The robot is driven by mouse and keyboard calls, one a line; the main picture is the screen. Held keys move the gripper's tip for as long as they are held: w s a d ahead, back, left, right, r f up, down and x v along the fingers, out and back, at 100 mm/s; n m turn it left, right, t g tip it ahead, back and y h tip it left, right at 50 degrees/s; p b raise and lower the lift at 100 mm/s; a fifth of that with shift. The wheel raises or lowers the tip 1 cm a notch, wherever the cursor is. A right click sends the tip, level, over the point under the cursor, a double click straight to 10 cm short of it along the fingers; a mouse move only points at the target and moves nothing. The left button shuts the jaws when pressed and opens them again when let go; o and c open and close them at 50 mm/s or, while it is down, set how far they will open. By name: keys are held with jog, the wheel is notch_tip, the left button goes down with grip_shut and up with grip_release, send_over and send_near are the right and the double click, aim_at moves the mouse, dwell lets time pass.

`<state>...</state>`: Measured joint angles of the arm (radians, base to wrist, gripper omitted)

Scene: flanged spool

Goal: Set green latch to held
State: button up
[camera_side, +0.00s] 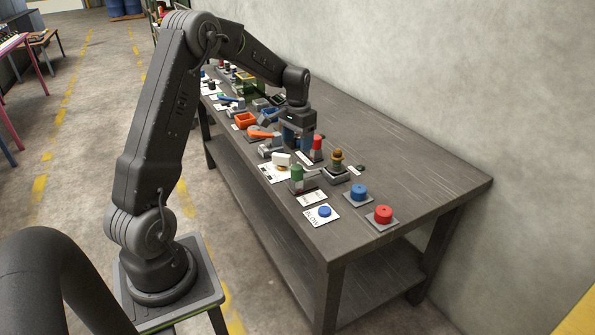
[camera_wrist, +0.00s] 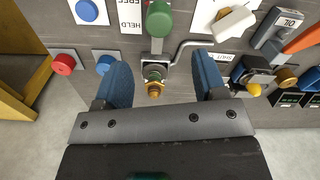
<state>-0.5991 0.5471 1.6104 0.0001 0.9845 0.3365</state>
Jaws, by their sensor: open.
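The green latch (camera_wrist: 158,20) has a thick round green grip on a grey arm at top centre of the wrist view. It also shows as a green cylinder (camera_side: 297,173) near the table's left edge in the side view. A white card (camera_wrist: 131,16) reading FREE and HELD, upside down, lies just left of it in the wrist view. My gripper (camera_wrist: 163,82) is open and empty in the wrist view, its blue fingers wide apart. In the side view my gripper (camera_side: 297,138) is over the table, behind the latch. The latch's setting is hard to tell.
A brass-topped fitting (camera_side: 337,160) stands close behind the latch. A red-topped post (camera_side: 317,148), a white handle (camera_side: 281,158) and an orange lever (camera_side: 263,133) are nearby. Blue (camera_side: 358,190) and red (camera_side: 383,213) knobs sit nearer the table end. The table's wall side is mostly clear.

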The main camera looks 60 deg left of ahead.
aim_at(298, 166)
notch_tip(298, 166, down, 11)
jog(key=shift+r, duration=0.15)
jog(key=shift+c, duration=0.4)
